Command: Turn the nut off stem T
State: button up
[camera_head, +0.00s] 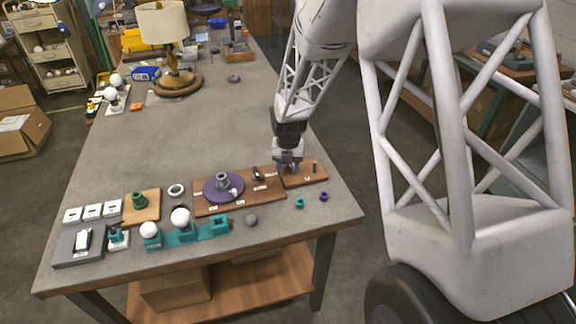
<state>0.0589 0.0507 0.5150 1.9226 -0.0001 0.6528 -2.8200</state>
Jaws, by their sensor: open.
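My gripper (289,168) points down over the left part of a small brown wooden board (318,170) near the table's right edge. Its jaws are open. A small upright part (314,168) shows on that board, to the right of my gripper. Stem T and its nut cannot be made out with certainty; the gripper covers part of the board and the labels are too small to read. I cannot tell whether the fingers touch anything.
Left of the gripper, a longer wooden board (203,208) carries a purple disc (211,194). A teal ring (299,203) and a purple ring (323,197) lie in front. A teal holder (187,236) bears white bulbs. A lamp (163,27) stands behind; the table's middle (170,135) is clear.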

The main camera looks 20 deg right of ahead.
jog(key=m, duration=0.6)
jog(key=shift+a+m, duration=0.1)
jog(key=shift+m, duration=0.2)
jog(key=shift+m, duration=0.3)
jog(key=m, duration=0.6)
jog(key=shift+w, duration=0.15)
dwell(0.3)
jog(key=shift+m, duration=0.3)
jog(key=m, duration=0.6)
jog(key=shift+w+m, duration=0.1)
jog(key=shift+m, duration=0.3)
